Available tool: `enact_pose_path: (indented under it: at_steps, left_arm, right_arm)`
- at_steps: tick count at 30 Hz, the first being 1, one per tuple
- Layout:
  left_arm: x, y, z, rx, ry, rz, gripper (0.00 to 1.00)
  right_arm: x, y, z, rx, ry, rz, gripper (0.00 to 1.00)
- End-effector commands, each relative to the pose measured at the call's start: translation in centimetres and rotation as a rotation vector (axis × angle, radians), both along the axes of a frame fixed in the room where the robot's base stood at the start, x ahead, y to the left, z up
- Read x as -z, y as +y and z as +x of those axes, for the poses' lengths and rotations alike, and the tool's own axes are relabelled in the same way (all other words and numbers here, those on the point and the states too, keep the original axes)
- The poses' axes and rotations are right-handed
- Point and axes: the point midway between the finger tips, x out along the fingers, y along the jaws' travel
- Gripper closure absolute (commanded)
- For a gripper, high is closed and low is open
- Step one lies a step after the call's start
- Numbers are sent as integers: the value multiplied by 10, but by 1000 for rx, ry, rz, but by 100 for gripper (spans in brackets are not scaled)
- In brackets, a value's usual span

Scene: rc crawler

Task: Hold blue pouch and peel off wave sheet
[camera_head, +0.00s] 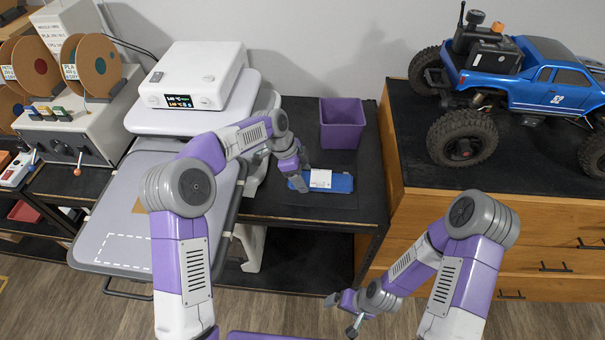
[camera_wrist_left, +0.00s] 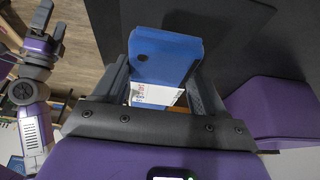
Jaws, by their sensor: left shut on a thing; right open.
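The blue pouch (camera_head: 341,184) lies on the black bench top, with a white printed piece (camera_head: 320,178) on its upper side. In the left wrist view the pouch (camera_wrist_left: 165,55) extends out between my fingers, with the white piece (camera_wrist_left: 154,94) near the palm. I cannot tell whether this white piece is the wave sheet. My left gripper (camera_head: 298,180) is shut on the pouch at its left end. My right gripper (camera_head: 344,314) is open and empty, low in front of the bench. It also shows in the left wrist view (camera_wrist_left: 48,32).
A purple bin (camera_head: 341,128) stands behind the pouch. A white device (camera_head: 194,75) is at the left, beside a machine with spools (camera_head: 90,62). A blue RC crawler (camera_head: 545,78) stands on the wooden cabinet (camera_head: 500,225) at right. The bench's front is clear.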

Motion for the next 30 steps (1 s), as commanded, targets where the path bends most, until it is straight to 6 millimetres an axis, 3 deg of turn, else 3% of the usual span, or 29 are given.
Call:
enact_pose_path:
  at_steps: [30]
  left_arm:
    - [32,0,0,0,1,0,59]
  right_arm:
    - [21,0,0,0,0,0,3]
